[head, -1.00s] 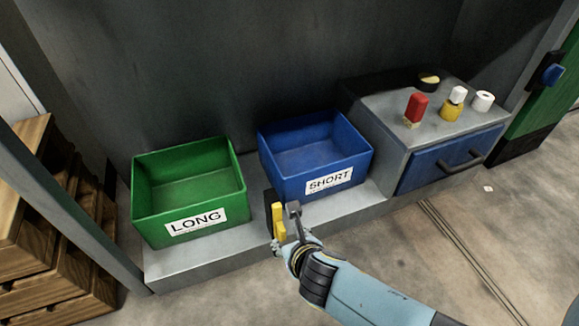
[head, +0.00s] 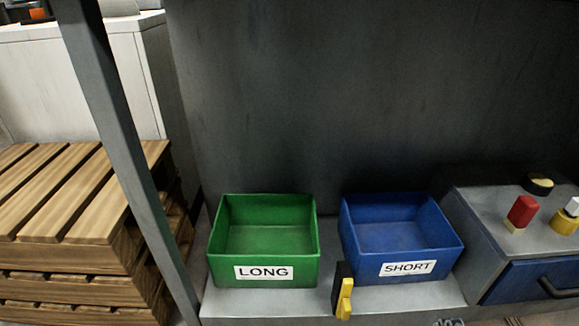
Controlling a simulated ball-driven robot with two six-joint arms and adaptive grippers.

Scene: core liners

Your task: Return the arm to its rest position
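Only a small grey piece of what looks like my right gripper (head: 448,322) shows at the bottom edge in the head view, below the blue bin. Its fingers are cut off, so I cannot tell whether it is open or shut. It is apart from the bins and from the yellow and black lever (head: 344,296) at the bench front. My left gripper is not in view.
A green bin (head: 264,201) labelled LONG and a blue bin (head: 400,200) labelled SHORT stand on a low grey bench (head: 265,305); both look empty. Wooden pallets (head: 70,258) and a grey post (head: 120,140) are at left. A grey cabinet (head: 483,227) with a red block (head: 521,211) is at right.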

